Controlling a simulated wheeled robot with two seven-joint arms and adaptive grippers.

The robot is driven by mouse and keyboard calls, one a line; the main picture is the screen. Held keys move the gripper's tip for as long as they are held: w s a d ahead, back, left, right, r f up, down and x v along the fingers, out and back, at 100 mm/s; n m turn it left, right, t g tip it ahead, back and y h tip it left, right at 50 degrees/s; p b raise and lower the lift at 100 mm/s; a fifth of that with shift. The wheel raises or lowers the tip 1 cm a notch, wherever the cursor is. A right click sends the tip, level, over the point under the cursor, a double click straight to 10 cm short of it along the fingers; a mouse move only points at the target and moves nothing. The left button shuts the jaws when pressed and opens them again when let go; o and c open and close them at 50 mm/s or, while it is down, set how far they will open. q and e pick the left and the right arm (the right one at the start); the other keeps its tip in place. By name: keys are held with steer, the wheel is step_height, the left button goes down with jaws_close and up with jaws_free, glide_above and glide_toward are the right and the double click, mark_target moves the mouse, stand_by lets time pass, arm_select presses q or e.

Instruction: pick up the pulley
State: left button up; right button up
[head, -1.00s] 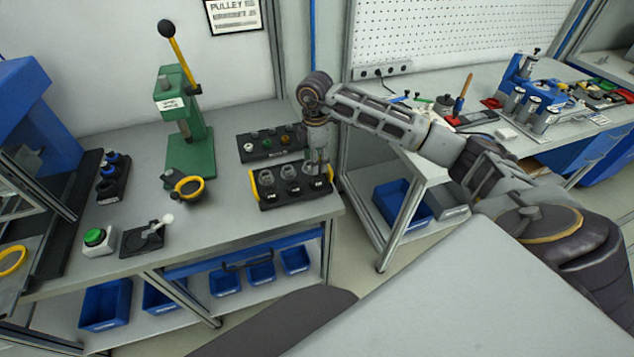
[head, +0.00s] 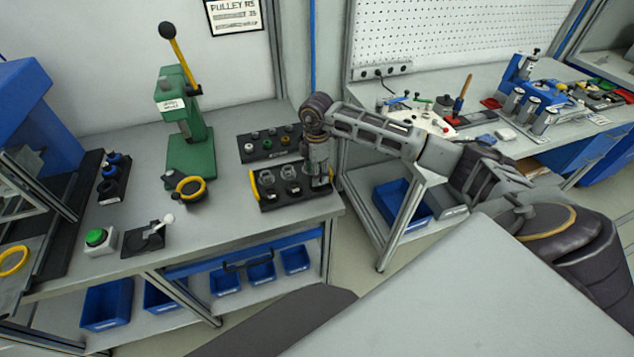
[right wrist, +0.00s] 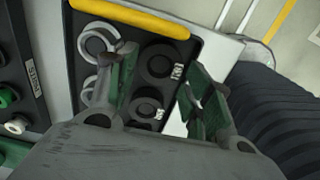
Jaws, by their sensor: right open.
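A black tray (head: 262,203) with yellow end handles stands at the front right of the left bench and holds round grey parts that look like pulleys. In the right wrist view, light grey rings (right wrist: 97,43) sit at the left of the tray and dark round pieces or seats (right wrist: 160,65) with white labels at the right. Which one is the task's pulley I cannot tell. My right gripper (right wrist: 160,82) is open, pointing down over the tray's right end (head: 318,183), its green-padded fingers on either side of the dark round pieces. Contact cannot be made out. My left gripper is out of view.
A second black rack (head: 258,157) with small round parts stands just behind the tray. A green lever press (head: 188,140) and a yellow-ringed fixture (head: 190,188) stand to the left. A green button box (head: 98,240) is near the front edge. Blue bins sit below.

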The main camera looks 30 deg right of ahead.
step_height(320, 180, down, 3)
steer(key=shift+r, duration=0.15)
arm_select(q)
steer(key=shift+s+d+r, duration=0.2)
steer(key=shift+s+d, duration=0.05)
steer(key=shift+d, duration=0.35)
arm_select(e)
steer(key=shift+d, duration=0.1)
steer(key=c, duration=0.7)
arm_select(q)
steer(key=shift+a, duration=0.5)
arm_select(e)
steer(key=shift+c, duration=0.2)
step_height(320, 180, up, 8)
steer(key=shift+r+b, duration=0.1)
steer(key=shift+b, duration=0.2)
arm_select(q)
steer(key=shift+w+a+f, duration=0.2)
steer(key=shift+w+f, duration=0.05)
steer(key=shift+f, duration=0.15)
arm_select(e)
steer(key=shift+r, duration=0.75)
